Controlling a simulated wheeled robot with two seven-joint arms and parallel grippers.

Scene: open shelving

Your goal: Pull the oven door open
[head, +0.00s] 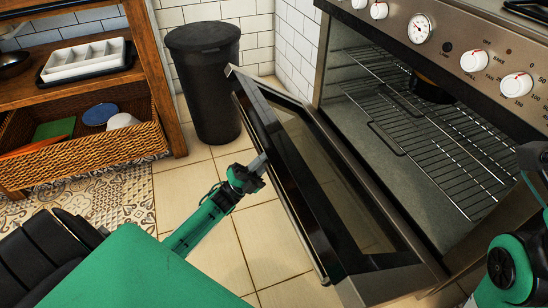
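The oven (325,75) stands at the right with its cavity and wire racks showing. Its door (330,182) is hinged at the bottom and tilted outward, partly open. My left gripper (258,163) is at the outer side of the door, by the long handle bar (288,206) near its left part. The fingers are small and dark, and I cannot tell whether they are closed on the handle or only touch it. My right arm shows at the right edge, in front of the oven; its gripper is out of the frame.
A black bin (205,85) stands behind the door by the tiled wall. A wooden shelf (85,88) at the left holds a white tray (85,60) and a wicker basket (85,150). The tiled floor (205,180) between shelf and oven is clear.

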